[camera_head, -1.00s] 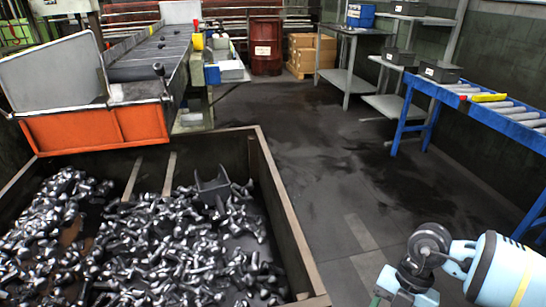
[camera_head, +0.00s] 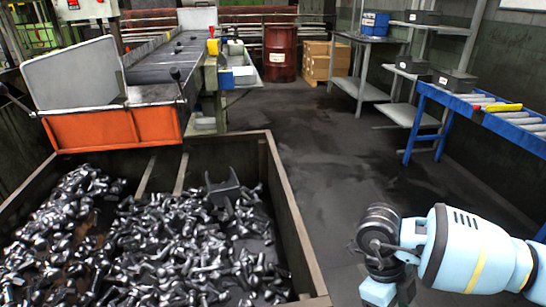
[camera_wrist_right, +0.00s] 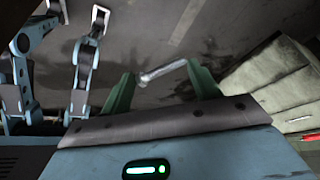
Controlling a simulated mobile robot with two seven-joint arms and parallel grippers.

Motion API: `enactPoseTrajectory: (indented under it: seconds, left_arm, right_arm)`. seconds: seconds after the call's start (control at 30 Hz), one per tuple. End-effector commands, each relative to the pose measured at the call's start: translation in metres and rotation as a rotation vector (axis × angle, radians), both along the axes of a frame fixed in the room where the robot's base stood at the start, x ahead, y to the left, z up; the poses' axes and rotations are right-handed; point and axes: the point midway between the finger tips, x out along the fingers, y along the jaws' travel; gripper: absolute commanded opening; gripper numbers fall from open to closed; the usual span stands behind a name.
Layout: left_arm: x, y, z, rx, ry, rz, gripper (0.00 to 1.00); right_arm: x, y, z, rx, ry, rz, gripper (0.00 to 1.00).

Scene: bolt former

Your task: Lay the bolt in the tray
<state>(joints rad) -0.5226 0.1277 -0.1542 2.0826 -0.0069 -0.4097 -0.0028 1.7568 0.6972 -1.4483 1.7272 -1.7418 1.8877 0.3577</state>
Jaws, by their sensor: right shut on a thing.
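The bolt (camera_wrist_right: 163,71) is a grey metal bolt in the right wrist view. It lies across the gap between the two green fingers of my right gripper (camera_wrist_right: 163,76), which is shut on it above the floor. In the head view my right arm comes in at the lower right, beside the bolt bin; its fingers and the bolt are out of the picture. A pale tray (camera_head: 246,76) stands on the bench beside the machine, well beyond my right arm. Its inside is hard to make out. My left gripper is not seen in the head view.
A large bin (camera_head: 292,225) full of loose bolts fills the lower left, below the machine's orange chute (camera_head: 95,130). A blue roller conveyor (camera_head: 455,98) and a grey table (camera_head: 360,88) stand at the right. The dark floor between is clear.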

Motion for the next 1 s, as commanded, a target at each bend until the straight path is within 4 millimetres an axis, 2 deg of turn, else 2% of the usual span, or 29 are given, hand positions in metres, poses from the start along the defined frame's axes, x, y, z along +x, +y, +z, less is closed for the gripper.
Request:
enactPoseTrajectory:
  seconds: [0.1,0.5,1.0]
  left_arm:
    - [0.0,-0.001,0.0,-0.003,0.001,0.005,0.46]
    - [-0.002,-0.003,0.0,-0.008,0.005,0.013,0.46]
    - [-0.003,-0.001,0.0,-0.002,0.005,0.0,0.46]
  right_arm:
    - [0.003,0.004,0.011,-0.002,-0.004,0.254,0.34]
    - [0.007,0.014,0.044,-0.003,-0.003,1.088,0.34]
    - [0.006,0.025,0.081,-0.001,-0.003,2.002,0.34]
